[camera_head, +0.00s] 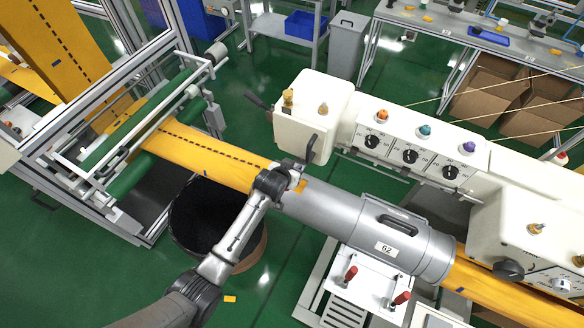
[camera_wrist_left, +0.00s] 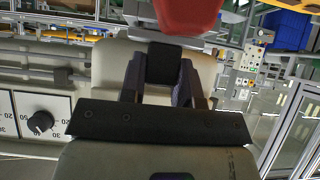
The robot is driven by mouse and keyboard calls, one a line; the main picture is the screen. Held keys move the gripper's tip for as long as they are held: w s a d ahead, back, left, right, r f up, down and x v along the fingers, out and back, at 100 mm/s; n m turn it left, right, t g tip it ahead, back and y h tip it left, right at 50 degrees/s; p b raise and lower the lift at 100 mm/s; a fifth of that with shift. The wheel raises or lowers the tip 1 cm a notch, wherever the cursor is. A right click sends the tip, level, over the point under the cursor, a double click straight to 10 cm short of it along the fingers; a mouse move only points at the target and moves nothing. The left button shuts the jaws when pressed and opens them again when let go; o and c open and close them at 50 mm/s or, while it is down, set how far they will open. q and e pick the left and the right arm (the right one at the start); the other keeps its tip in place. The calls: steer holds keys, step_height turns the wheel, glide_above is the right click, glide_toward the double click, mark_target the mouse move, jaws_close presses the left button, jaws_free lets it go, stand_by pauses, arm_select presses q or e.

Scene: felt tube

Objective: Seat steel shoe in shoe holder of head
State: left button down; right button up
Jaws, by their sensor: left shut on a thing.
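The steel shoe (camera_head: 330,212) is a grey cylinder with a dark top handle (camera_head: 392,222) and a "62" label. It lies in line with the yellow felt (camera_head: 205,155), above a white frame with two red-handled clamps (camera_head: 368,285). I cannot tell if it rests in that frame. The head (camera_head: 410,150) is cream with dials, behind the shoe. My left gripper (camera_head: 291,182) is at the shoe's left end. In the left wrist view its fingers (camera_wrist_left: 162,85) are shut on a dark piece (camera_wrist_left: 164,63) below something red (camera_wrist_left: 188,12). Whether this piece joins the shoe is unclear.
A round dark bin (camera_head: 205,215) stands on the green floor under the felt. A roller frame (camera_head: 120,140) is at left. A second cream machine part (camera_head: 530,235) stands at right. A bench (camera_head: 490,35) and cardboard boxes (camera_head: 490,90) are behind.

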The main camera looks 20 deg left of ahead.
stand_by(0.4)
arm_select(q)
steer(key=c, duration=0.8)
jaws_free()
steer(key=shift+f, duration=0.1)
steer(key=shift+s, duration=0.1)
steer(key=shift+s+r, duration=0.2)
steer(key=shift+r, duration=0.05)
steer(key=v, duration=1.3)
steer(key=shift+p, duration=0.3)
